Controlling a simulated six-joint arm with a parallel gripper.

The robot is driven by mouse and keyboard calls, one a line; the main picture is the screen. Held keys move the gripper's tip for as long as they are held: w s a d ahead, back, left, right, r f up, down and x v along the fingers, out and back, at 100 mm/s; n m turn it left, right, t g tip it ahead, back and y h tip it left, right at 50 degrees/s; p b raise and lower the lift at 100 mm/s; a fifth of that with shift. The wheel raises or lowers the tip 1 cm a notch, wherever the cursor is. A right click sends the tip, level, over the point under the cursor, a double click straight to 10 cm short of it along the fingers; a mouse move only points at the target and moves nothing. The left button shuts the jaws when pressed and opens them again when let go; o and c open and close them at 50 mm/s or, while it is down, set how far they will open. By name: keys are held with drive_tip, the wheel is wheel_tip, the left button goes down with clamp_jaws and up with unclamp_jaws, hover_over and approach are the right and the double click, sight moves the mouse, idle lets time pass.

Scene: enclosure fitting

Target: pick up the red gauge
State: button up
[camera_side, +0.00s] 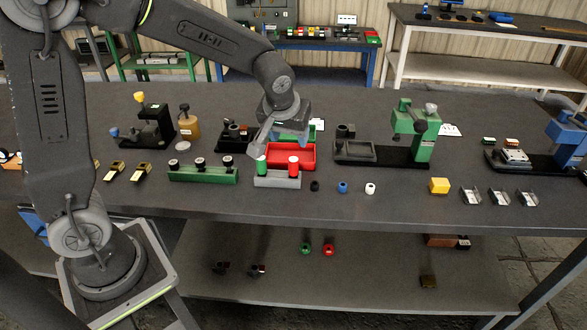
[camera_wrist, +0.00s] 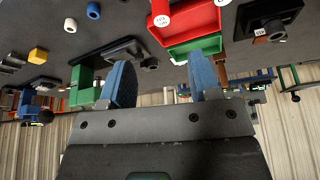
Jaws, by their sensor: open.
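The red gauge (camera_side: 293,166) is a short red cylinder with a pale top. It stands upright in a grey holder (camera_side: 277,181) in the side view, beside a green gauge (camera_side: 261,165). In the wrist view the red gauge (camera_wrist: 161,20) shows at the top edge, with a marked white end. My gripper (camera_side: 266,140) is above and behind the holder in the side view, near the trays. Its blue fingers stand apart and empty in the wrist view (camera_wrist: 162,78).
A red tray (camera_side: 308,156) lies right behind the holder, with a green tray (camera_side: 299,128) beyond. A green block with knobs (camera_side: 203,175) is left. Black, blue and white rings (camera_side: 342,187) and a yellow cube (camera_side: 439,186) lie right. A green press (camera_side: 422,130) stands behind right.

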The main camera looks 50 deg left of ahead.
sight(294, 160)
drive_tip(key=x, duration=0.7)
drive_tip(key=shift+a+f, duration=0.1)
drive_tip(key=shift+f, duration=0.15)
drive_tip(key=shift+s+x, duration=0.1)
drive_tip(key=shift+x, duration=1.2)
drive_tip(key=shift+s+x, duration=0.15)
drive_tip(key=shift+x, duration=1.2)
drive_tip(key=shift+c, duration=0.5)
drive_tip(key=c, duration=1)
drive_tip(key=shift+o, duration=0.2)
